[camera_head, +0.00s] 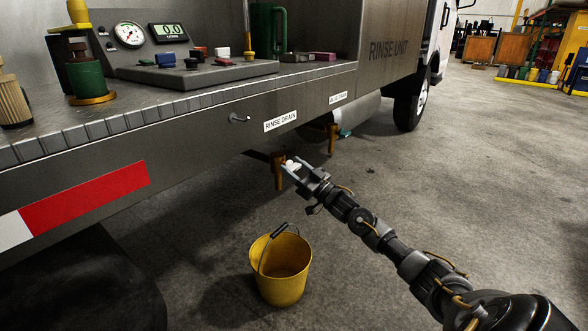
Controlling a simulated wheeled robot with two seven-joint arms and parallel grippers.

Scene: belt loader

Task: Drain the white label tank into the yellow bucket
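A brown drain pipe (279,178) hangs under the truck bed below the white "RINSE DRAIN" label (281,120). A white valve handle (293,164) sits beside it. My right gripper (293,169) is at this handle, its fingertips on either side of it; I cannot tell whether they grip it. The yellow bucket (284,285) stands upright on the floor below the drain, its handle leaning to one side. It looks empty, and no liquid is seen flowing. My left gripper is not in view.
A second brown drain pipe (332,138) with a teal handle (344,133) hangs farther right under a smaller white label (338,97). The truck bed edge (190,110) overhangs the drains. Floor around the bucket is clear.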

